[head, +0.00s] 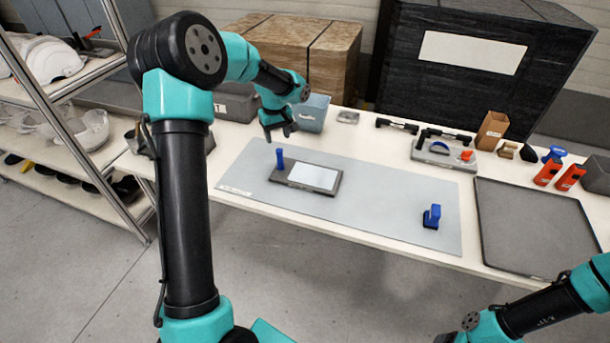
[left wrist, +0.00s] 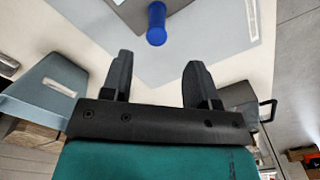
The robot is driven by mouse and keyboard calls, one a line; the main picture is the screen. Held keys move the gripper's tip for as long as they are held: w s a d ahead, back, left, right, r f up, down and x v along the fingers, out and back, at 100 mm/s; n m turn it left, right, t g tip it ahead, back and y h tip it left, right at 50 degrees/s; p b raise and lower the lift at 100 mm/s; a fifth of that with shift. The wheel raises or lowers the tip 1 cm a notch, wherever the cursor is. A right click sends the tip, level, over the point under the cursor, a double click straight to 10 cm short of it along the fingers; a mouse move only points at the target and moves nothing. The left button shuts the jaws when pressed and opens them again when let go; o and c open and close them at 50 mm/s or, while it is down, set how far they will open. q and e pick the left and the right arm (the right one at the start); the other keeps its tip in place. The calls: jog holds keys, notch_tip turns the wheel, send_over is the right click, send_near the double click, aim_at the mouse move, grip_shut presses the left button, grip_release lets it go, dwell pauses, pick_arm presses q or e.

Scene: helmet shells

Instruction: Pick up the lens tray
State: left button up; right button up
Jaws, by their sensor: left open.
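What looks like the lens tray (head: 279,178) is a flat dark grey tray with a pale panel. It lies on the grey mat (head: 390,213) left of the mat's middle, with a blue upright post (head: 280,158) at its left end. My left gripper (head: 281,136) is open and empty, above the mat's far left edge, behind the post and apart from it. In the left wrist view, the open fingers (left wrist: 160,70) point toward the blue post (left wrist: 157,24), and the tray (left wrist: 125,10) is partly cut off. My right gripper is outside the head view; only part of that arm shows.
A blue clamp-like piece (head: 431,216) stands at the mat's right. A dark flat tray (head: 535,232) lies further right. A grey-blue bin (head: 314,112) stands close behind my left gripper. Several tools line the table's back. A metal shelf (head: 70,120) stands left.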

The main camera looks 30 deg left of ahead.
aim_at(279, 150)
pick_arm(q)
notch_tip(279, 150, down, 5)
jog(key=shift+r, duration=0.1)
dwell(0.3)
jog(key=shift+w+f, duration=0.2)
jog(key=shift+f, duration=2.45)
grip_shut()
